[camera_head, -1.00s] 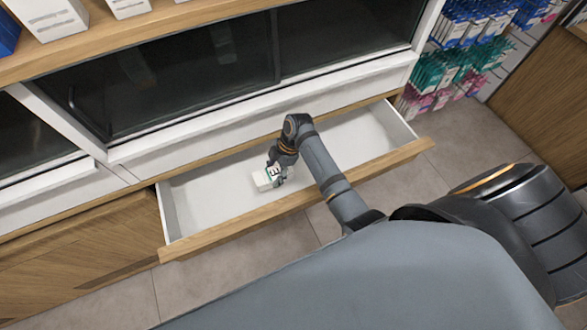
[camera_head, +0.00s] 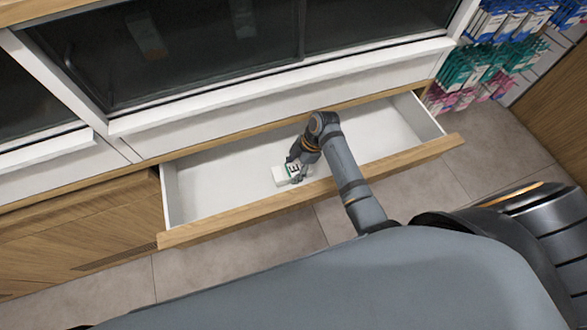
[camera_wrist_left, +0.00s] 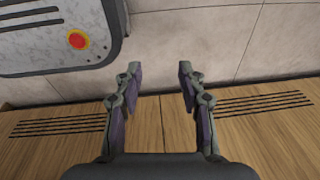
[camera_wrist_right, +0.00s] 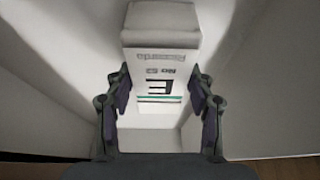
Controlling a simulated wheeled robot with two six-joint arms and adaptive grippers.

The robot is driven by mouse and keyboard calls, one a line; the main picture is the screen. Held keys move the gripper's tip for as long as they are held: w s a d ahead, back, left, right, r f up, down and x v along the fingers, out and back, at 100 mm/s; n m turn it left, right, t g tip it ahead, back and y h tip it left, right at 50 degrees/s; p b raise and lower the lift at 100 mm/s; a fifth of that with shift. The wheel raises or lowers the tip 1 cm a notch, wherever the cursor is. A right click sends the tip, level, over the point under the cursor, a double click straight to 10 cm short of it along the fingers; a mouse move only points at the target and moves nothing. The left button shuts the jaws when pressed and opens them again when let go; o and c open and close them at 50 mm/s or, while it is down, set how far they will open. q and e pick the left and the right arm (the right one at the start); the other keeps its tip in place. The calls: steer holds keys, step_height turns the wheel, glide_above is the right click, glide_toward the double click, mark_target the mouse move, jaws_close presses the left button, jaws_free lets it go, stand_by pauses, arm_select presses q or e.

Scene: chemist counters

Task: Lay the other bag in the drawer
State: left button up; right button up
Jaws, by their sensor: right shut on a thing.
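The white bag (camera_head: 281,176), boxy with a large dark letter E and a green stripe, is inside the open drawer (camera_head: 205,190). My right gripper (camera_head: 294,167) is shut on it, reaching down over the drawer's front. In the right wrist view the bag (camera_wrist_right: 160,45) stands out between the two fingers of the gripper (camera_wrist_right: 160,82), with the drawer's white inside around it. I cannot tell whether it touches the drawer floor. My left gripper (camera_wrist_left: 160,75) is open and empty in the left wrist view. No second bag shows.
The drawer's wooden front (camera_head: 240,212) runs below my right arm. The drawer floor is clear left and right of the bag. Dark glass cabinet doors (camera_head: 200,50) stand behind. Hanging packs (camera_head: 490,65) are at the right. A panel with a red button (camera_wrist_left: 77,40) is near my left gripper.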

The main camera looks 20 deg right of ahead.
steer(key=o, duration=1.2)
steer(key=shift+o, duration=0.4)
steer(key=shift+w, duration=0.1)
steer(key=shift+d+r, duration=0.1)
steer(key=shift+r, duration=0.2)
arm_select(q)
steer(key=shift+s+a+f, duration=0.1)
steer(key=shift+s+f, duration=0.1)
steer(key=shift+s, duration=0.3)
steer(key=shift+s+a+f, duration=0.1)
steer(key=shift+s+f, duration=0.05)
steer(key=shift+s, duration=0.3)
arm_select(e)
steer(key=v, duration=1.1)
steer(key=shift+r, duration=0.3)
